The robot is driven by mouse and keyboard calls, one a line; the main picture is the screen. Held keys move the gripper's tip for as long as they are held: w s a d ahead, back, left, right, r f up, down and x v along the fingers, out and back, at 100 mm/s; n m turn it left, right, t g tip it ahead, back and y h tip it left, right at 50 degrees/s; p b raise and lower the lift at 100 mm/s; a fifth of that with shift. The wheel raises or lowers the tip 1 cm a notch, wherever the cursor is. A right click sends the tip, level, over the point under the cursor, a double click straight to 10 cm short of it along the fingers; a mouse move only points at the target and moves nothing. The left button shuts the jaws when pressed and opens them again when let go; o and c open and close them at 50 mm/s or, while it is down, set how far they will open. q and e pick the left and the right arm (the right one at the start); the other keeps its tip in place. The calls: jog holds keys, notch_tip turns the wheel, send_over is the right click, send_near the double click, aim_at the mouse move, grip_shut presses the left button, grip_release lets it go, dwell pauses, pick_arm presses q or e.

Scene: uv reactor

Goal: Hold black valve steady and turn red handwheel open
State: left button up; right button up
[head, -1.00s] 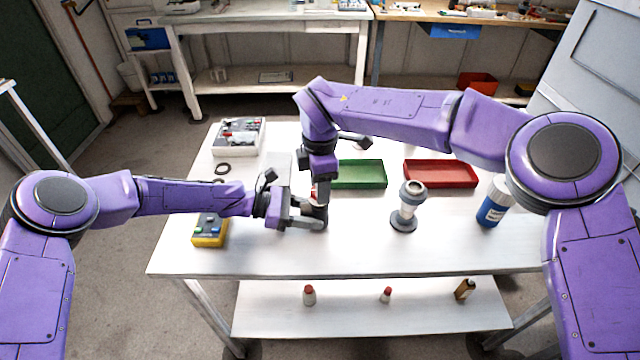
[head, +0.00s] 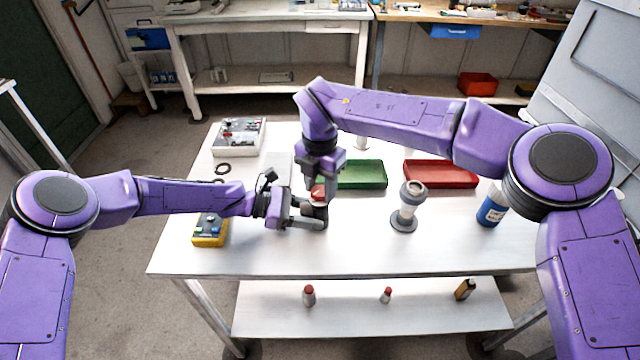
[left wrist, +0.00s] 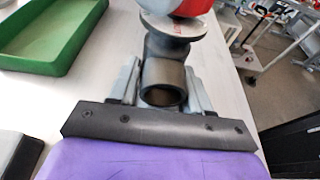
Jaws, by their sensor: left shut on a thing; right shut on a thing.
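The black valve (left wrist: 163,82) stands on the white table, with its round open pipe end facing the left wrist camera. My left gripper (head: 312,218) is shut on the valve from the left; in the left wrist view its two fingers (left wrist: 160,85) lie on either side of the pipe. The red handwheel (head: 318,191) sits on top of the valve and also shows at the top edge of the left wrist view (left wrist: 190,7). My right gripper (head: 319,182) points down from above and is shut on the handwheel, hiding part of it.
A green tray (head: 361,186) and a red tray (head: 440,185) lie behind. A grey flanged glass piece (head: 405,218) and a blue bottle (head: 491,210) stand to the right. A yellow control box (head: 209,238) is at the left. The table's front strip is clear.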

jog(key=n, duration=2.3)
jog(key=shift+n, duration=0.3)
jog(key=n, duration=0.5)
jog(key=shift+n, duration=0.3)
jog(key=n, duration=1)
jog(key=shift+n, duration=0.4)
jog(key=n, duration=0.5)
jog(key=shift+n, duration=0.3)
